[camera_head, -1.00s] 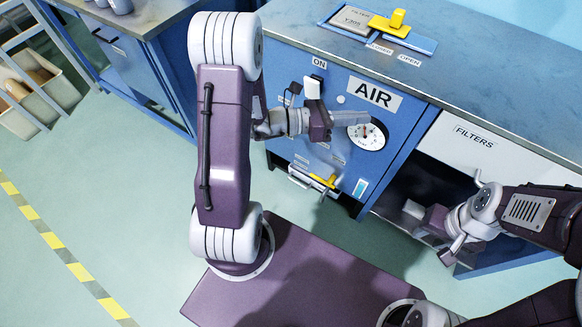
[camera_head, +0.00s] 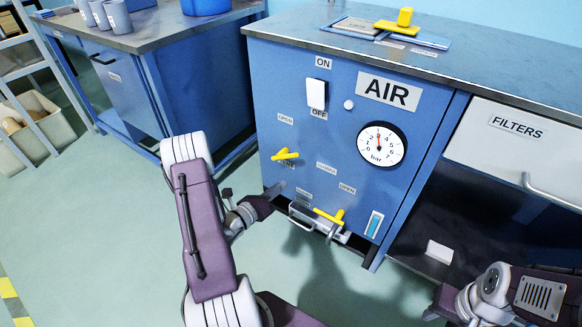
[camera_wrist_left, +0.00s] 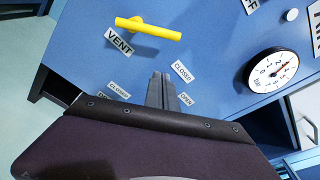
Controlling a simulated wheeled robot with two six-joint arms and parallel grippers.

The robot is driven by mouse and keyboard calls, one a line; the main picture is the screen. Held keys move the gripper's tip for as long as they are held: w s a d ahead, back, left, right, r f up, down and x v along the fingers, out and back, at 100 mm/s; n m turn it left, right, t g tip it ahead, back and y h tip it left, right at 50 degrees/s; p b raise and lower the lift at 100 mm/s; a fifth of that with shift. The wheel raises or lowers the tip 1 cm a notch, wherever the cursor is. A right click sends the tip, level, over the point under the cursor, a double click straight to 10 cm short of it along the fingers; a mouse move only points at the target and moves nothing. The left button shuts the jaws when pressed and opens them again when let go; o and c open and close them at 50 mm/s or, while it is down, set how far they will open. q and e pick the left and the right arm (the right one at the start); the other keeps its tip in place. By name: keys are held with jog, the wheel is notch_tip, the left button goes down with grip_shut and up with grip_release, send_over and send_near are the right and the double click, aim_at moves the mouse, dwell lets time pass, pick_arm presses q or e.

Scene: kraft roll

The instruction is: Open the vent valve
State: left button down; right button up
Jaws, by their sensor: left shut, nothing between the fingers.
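The vent valve's yellow handle (camera_head: 286,155) is on the blue panel (camera_head: 235,240). It lies near level, with an OPEN label (camera_head: 285,118) above and a CLOSED label (camera_head: 326,168) at its right. The left wrist view shows the handle (camera_wrist_left: 150,29) as a yellow bar beside a VENT label (camera_wrist_left: 119,43). My left gripper (camera_head: 275,190) is just below the handle, apart from it. Its fingers (camera_wrist_left: 161,88) are together and empty in the wrist view. My right gripper (camera_head: 440,303) is low at the right; its fingertips are unclear.
A second yellow handle (camera_head: 331,216) sits lower right on the panel, above a drain tray. A pressure gauge (camera_head: 381,145), a white ON/OFF switch (camera_head: 316,94) and a yellow-handled slide (camera_head: 403,22) are nearby. An open shelf lies under the FILTERS drawer (camera_head: 515,145).

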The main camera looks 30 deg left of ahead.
pick_arm(q)
jog(key=w+b, duration=0.1)
jog(key=w, duration=0.2)
jog(key=w+d+f+b, duration=0.1)
jog(key=w+b, duration=0.1)
jog(key=w, duration=0.1)
jog(key=w+b, duration=0.1)
jog(key=w, duration=0.3)
jog(key=shift+d+f+b, duration=0.3)
jog(key=shift+d+b, duration=0.05)
jog(key=shift+b, duration=0.05)
jog(key=shift+s+a+r+b, duration=0.2)
jog(key=shift+a+r, duration=0.4)
jog(key=shift+r, duration=0.35)
jog(key=shift+s+a+r+b, duration=0.15)
jog(key=shift+a+r, duration=0.45)
jog(key=shift+r, duration=0.35)
jog(key=a+r+n+t+h+p, duration=0.1)
jog(key=a+r+n+p, duration=0.3)
jog(key=n+p, duration=0.4)
jog(key=p, duration=0.4)
jog(key=shift+w+r+n, duration=0.15)
jog(key=shift+r+n, duration=0.1)
jog(key=shift+n, duration=0.05)
jog(key=shift+a+p, duration=0.25)
jog(key=shift+p, duration=0.1)
